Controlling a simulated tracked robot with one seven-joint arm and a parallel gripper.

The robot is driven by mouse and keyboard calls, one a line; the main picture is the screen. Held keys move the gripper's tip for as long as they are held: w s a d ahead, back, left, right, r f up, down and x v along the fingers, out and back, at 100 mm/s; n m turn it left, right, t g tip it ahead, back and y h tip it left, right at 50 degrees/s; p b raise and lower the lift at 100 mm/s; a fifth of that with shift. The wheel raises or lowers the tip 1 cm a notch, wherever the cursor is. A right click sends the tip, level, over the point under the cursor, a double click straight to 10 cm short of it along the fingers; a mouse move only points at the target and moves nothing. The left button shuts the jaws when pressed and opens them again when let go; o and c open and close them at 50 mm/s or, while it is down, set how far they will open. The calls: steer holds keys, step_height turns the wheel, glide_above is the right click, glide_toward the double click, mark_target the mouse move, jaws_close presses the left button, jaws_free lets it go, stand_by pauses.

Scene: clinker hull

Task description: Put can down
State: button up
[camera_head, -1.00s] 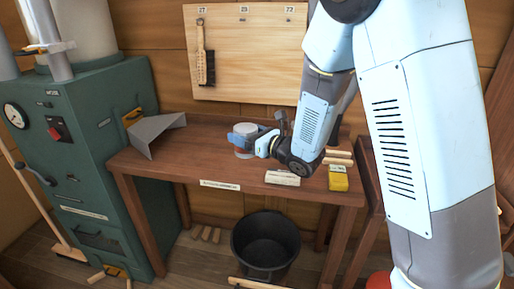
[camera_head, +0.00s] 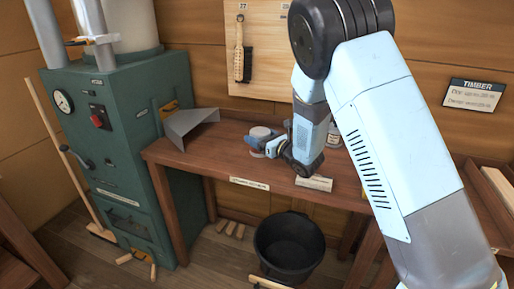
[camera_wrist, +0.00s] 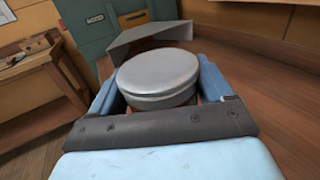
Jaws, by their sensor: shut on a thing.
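The can (camera_head: 260,132) is a squat grey cylinder over the workbench (camera_head: 222,154). My gripper (camera_head: 262,145) is shut on it, with blue fingers on either side. In the wrist view the can's round grey lid (camera_wrist: 158,75) faces up between the two fingers (camera_wrist: 160,88), and the can looks close to upright. Its lower part is hidden by the gripper, so I cannot tell whether its base touches the bench top.
A grey angled scoop-like piece (camera_head: 190,124) lies at the bench's left end. A pale block (camera_head: 315,183) lies near the front edge, right of my gripper. A black bucket (camera_head: 288,245) stands on the floor below. A green machine (camera_head: 120,150) stands left.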

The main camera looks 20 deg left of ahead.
steer(key=shift+w+a+f, duration=0.35)
steer(key=shift+w+f, duration=0.05)
steer(key=shift+f, duration=0.25)
steer(key=shift+w+a+f, duration=0.35)
steer(key=shift+f, duration=1.7)
steer(key=shift+f, duration=0.1)
steer(key=o, duration=1.3)
steer(key=shift+c, duration=0.2)
steer(key=v, duration=1.2)
steer(key=shift+w, duration=0.1)
